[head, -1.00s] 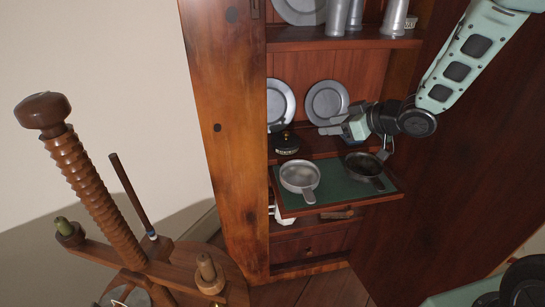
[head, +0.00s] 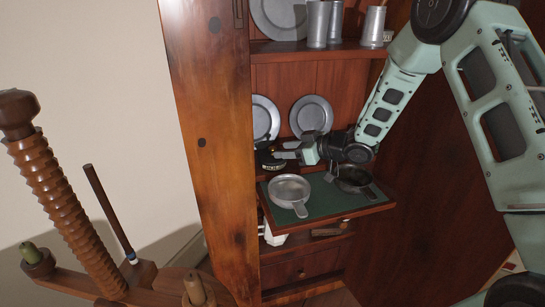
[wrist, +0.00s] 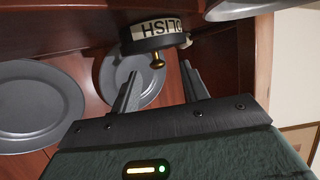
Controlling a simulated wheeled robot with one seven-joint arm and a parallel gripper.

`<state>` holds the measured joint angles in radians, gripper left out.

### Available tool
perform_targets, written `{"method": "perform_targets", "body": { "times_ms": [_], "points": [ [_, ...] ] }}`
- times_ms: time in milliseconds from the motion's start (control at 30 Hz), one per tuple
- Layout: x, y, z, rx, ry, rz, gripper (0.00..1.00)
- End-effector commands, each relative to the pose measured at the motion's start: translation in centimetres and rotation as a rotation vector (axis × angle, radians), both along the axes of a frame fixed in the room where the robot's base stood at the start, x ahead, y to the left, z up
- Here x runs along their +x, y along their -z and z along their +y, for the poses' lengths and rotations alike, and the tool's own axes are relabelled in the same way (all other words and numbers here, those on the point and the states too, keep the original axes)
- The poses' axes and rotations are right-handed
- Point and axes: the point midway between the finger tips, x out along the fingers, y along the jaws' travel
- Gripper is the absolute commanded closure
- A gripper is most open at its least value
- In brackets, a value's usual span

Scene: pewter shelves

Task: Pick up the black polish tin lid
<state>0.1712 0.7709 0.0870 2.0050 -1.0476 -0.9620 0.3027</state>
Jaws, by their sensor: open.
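The black polish tin lid (wrist: 150,45) shows in the wrist view, with a small brass knob (wrist: 158,62). It sits on the tin, whose pale band (wrist: 157,28) shows part of the word POLISH upside down. In the head view the dark tin (head: 266,161) stands on the shelf behind the pull-out board, partly hidden by my gripper. My gripper (wrist: 160,72) is open and empty. Its fingertips are close to the lid, and the knob appears between them in the wrist view. I cannot tell whether either finger touches it.
A pull-out board (head: 318,205) with a green top holds a pewter handled bowl (head: 290,188) and a dark one (head: 354,177) below my arm. Pewter plates (head: 311,116) lean behind. A shelf with tankards (head: 318,25) is above. A wooden screw press (head: 62,190) stands at the left.

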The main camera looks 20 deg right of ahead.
Motion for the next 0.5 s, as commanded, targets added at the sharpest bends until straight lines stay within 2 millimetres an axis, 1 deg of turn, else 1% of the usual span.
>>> {"method": "perform_targets", "body": {
  "times_ms": [133,300,400,500],
  "points": [
    [0.7,0.3,0.6,0.001,-0.001,0.0,0.55],
    [2.7,0.9,2.1,0.0,-0.002,-0.002,0.55],
    [3.5,1.3,2.9,0.001,-0.001,0.001,0.55],
    [4.0,1.5,3.3,0.001,0.0,0.001,0.55]
  ]
}}
